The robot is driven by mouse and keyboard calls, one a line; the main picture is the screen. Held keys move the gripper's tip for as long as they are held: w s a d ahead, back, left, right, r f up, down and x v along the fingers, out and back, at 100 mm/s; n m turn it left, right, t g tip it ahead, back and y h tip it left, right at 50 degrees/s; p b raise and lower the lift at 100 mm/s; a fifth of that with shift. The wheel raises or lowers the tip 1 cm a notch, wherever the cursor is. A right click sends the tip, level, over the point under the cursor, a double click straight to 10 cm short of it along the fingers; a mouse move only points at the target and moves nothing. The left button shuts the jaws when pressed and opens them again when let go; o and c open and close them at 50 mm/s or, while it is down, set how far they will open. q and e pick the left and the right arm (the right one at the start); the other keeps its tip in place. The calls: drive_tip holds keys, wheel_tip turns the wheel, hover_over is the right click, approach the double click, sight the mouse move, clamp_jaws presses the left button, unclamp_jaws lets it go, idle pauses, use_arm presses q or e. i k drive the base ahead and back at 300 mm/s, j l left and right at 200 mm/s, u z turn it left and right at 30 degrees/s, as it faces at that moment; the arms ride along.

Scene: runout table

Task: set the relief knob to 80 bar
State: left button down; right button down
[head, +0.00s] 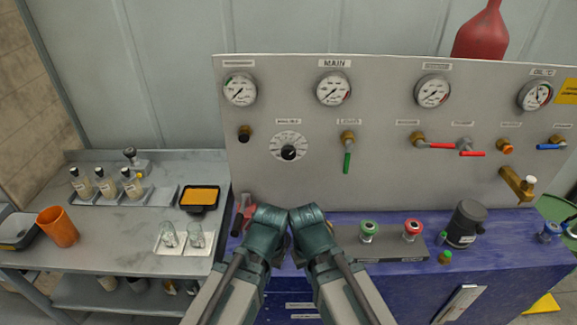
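A black knob (289,153) sits at the centre of a round white graduated dial (289,144) on the upright grey panel (385,185). The label above the dial and its scale numbers are too small to read, and the knob's setting cannot be told. My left gripper (267,222) and my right gripper (308,221) are close together in front of the panel, below the dial and apart from the knob. Their fingers are hidden or not distinct from the teal wrists, so whether they are open or shut does not show.
Several gauges, including MAIN (334,89), line the panel top. A green-handled valve (347,158) is right of the dial and a small black-and-brass fitting (244,133) left. A side table (120,240) holds bottles and an orange cup.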

sight(287, 153)
drive_tip(key=l+u, duration=0.35)
drive_tip(key=l, duration=0.35)
drive_tip(key=l+u, duration=0.3)
drive_tip(key=l, duration=0.35)
drive_tip(key=k+l+u, duration=0.15)
drive_tip(key=l+u, duration=0.2)
drive_tip(key=l, duration=0.3)
